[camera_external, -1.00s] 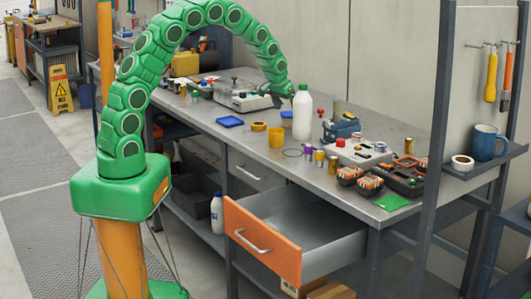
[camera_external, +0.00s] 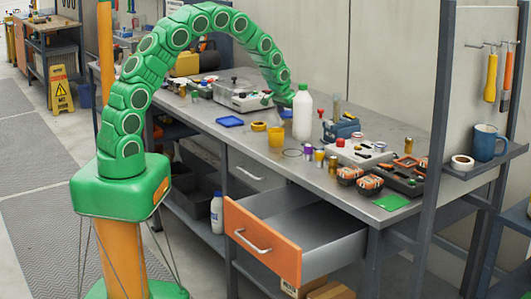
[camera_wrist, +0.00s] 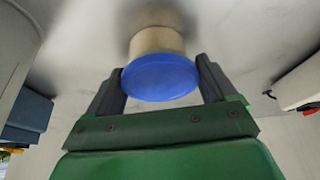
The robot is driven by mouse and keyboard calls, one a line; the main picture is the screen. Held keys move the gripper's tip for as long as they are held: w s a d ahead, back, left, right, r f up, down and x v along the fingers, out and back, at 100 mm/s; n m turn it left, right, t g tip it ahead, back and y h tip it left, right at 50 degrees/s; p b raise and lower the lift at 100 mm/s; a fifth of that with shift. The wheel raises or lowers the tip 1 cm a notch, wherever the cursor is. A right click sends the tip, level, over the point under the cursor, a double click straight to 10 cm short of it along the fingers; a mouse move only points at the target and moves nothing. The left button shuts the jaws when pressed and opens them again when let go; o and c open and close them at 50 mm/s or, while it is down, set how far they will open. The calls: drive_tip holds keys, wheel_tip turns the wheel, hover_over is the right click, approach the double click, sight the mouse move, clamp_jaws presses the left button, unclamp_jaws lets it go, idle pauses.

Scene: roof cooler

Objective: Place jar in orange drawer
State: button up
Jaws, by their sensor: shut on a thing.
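The jar (camera_wrist: 158,42) has a pale body and a blue lid (camera_wrist: 160,77). In the wrist view it sits between the two dark fingers of my gripper (camera_wrist: 160,72), which are shut on it. The orange drawer (camera_external: 262,246) is pulled out under the near right part of the bench. The visible part of its grey interior looks empty.
The white bottle (camera_external: 302,113) stands close beside my gripper. The air above the open drawer is clear.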

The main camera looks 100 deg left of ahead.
sight(290, 113)
drive_tip(key=shift+c, duration=0.5)
drive_tip(key=shift+r, duration=0.5)
wheel_tip(290, 113, up, 2)
drive_tip(key=shift+r, duration=0.2)
drive_tip(key=s+d+r, duration=0.9)
drive_tip(key=d, duration=0.1)
drive_tip(key=shift+s+d+r, duration=0.15)
drive_tip(key=shift+s+r, duration=0.15)
